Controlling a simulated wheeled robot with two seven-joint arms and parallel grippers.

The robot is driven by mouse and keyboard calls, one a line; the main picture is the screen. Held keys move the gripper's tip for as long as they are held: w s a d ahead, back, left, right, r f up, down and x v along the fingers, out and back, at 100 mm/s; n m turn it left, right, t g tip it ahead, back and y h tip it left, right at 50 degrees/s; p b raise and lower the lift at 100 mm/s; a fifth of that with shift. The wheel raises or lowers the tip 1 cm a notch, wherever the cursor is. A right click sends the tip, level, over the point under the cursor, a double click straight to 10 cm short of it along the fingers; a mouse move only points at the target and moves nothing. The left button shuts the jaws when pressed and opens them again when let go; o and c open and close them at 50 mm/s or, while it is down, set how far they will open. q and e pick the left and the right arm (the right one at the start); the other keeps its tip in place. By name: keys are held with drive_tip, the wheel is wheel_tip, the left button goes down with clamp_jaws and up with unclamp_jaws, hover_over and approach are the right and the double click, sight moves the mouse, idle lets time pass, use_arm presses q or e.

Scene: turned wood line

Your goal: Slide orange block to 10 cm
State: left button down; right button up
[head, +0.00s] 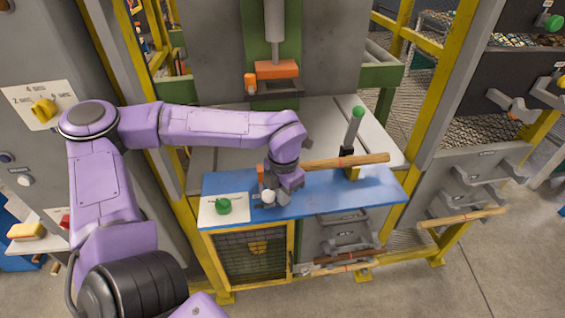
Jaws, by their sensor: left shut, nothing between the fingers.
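My left gripper (284,190) is shut and points down over the front of the blue bench top (330,198). A small orange block (261,170) shows just left of the gripper, upright and partly hidden by it; I cannot tell whether they touch. A white ball knob (268,197) is just below it, close to the gripper. No scale marks are readable, so the block's position in centimetres cannot be told. My right gripper is not in view.
A turned wooden bar (345,161) lies across the bench to the right of the gripper, near a green-topped lever (354,125). A white panel with a green knob (223,205) is at left. An orange press part (277,70) hangs behind. The bench's right front is clear.

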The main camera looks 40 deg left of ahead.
use_arm(q)
drive_tip(key=shift+s+a, duration=0.25)
drive_tip(key=shift+s, duration=0.05)
drive_tip(key=shift+s+a+p, duration=0.3)
drive_tip(key=shift+a+p, duration=0.15)
drive_tip(key=shift+p, duration=0.2)
wheel_tip(320, 180, up, 2)
drive_tip(key=shift+r+p, duration=0.1)
drive_tip(key=shift+p, duration=0.9)
drive_tip(key=r+p, duration=0.3)
drive_tip(key=d+r+p, duration=0.1)
drive_tip(key=r, duration=0.1)
drive_tip(key=shift+w, duration=0.3)
